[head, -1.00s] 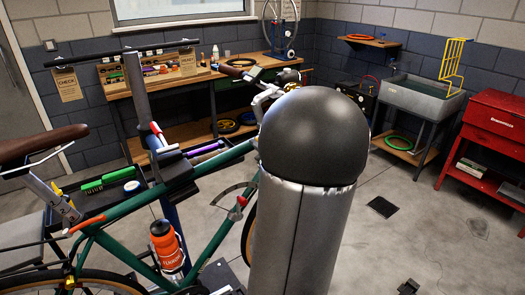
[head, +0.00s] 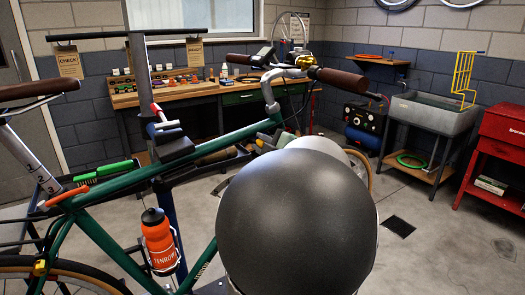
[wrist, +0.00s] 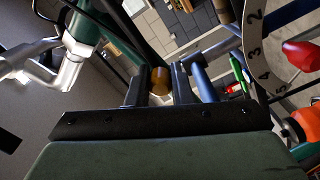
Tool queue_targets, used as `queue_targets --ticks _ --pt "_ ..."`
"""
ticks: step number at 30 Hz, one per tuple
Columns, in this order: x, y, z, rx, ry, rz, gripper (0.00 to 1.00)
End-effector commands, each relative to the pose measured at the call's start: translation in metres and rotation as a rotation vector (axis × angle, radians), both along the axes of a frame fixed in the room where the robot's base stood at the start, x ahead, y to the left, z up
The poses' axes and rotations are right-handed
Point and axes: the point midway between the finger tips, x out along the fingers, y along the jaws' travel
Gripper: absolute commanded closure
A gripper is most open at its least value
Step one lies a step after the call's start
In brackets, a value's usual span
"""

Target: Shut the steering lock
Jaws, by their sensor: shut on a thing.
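In the wrist view, the two dark fingers of my gripper (wrist: 165,88) are closed around a small gold-brown rounded piece (wrist: 160,76). That piece looks like a knob or lever end, but I cannot tell for sure whether it belongs to the steering lock. The bike's green frame (head: 112,188) crosses the head view, and its handlebar (head: 338,78) is at the upper middle. A green tube (wrist: 150,38) and a silver fitting (wrist: 72,62) are close to the fingers in the wrist view.
An orange bottle (head: 158,240) sits in its cage on the frame. A wooden workbench (head: 185,95) with tools stands behind the bike. A grey sink (head: 437,112) and a red cabinet (head: 500,140) are at the right. The floor between them is clear.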

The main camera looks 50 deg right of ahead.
Motion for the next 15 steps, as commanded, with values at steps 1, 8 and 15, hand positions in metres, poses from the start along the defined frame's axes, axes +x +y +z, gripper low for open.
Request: queue_targets --ticks 1,8,15 --pt "-0.0007 -0.0007 -0.0054 -0.004 0.007 -0.003 1.0" --pt "-0.001 -0.001 -0.0054 -0.025 0.014 -0.004 1.0" --pt "-0.0012 -0.0012 -0.0057 -0.025 0.015 -0.004 1.0"
